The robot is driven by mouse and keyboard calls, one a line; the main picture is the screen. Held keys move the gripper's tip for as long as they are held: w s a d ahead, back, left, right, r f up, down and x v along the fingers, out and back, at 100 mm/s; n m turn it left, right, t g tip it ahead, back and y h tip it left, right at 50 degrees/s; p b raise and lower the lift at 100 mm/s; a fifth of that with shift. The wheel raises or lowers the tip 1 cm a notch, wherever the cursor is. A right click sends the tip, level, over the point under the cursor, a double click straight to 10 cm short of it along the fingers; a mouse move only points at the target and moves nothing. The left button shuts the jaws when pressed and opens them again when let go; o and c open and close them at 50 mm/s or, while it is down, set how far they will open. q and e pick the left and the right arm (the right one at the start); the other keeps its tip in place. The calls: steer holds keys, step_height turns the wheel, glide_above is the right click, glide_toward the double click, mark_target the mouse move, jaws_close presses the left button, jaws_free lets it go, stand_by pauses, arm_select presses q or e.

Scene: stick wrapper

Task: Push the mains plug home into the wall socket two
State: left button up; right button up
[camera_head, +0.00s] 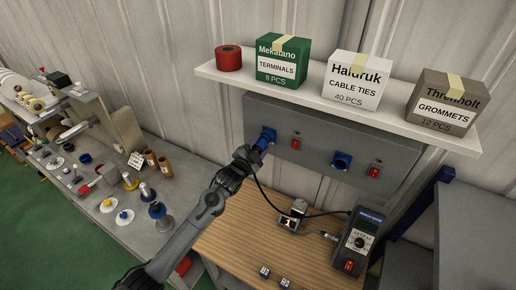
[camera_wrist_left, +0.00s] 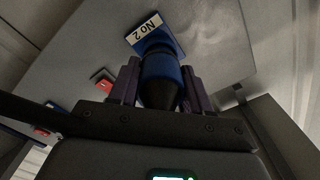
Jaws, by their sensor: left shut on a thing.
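My left gripper (camera_head: 255,152) is at the grey wall panel and is shut on the blue mains plug (camera_head: 262,143). In the left wrist view, the plug (camera_wrist_left: 160,78) sits between the two dark fingers (camera_wrist_left: 159,88), pointing at the blue wall socket two (camera_wrist_left: 158,43), which has a "No 2" label above it. The plug's front lines up with the socket and appears to meet it; how deep it sits cannot be told. In the head view, socket two (camera_head: 269,132) is the left socket on the panel, partly hidden by the plug and gripper. My right gripper is not in view.
The panel (camera_head: 320,150) also holds another blue socket (camera_head: 342,161) and red switches (camera_head: 375,172). A shelf (camera_head: 310,92) with boxes juts out above. A black cable (camera_head: 262,190) runs down to the wooden bench (camera_head: 245,225), where a meter (camera_head: 359,240) stands.

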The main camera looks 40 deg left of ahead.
arm_select(q)
steer(key=shift+w+a+b, duration=0.1)
steer(key=shift+w+b, duration=0.35)
steer(key=shift+w, duration=0.4)
steer(key=o, duration=1.2)
steer(key=shift+o, duration=0.2)
steer(key=shift+s+f, duration=0.1)
steer(key=shift+s, duration=0.35)
steer(key=s+d+b, duration=0.1)
steer(key=s+b, duration=0.1)
steer(key=s, duration=0.7)
steer(key=shift+s+d, duration=0.3)
steer(key=shift+s, duration=0.05)
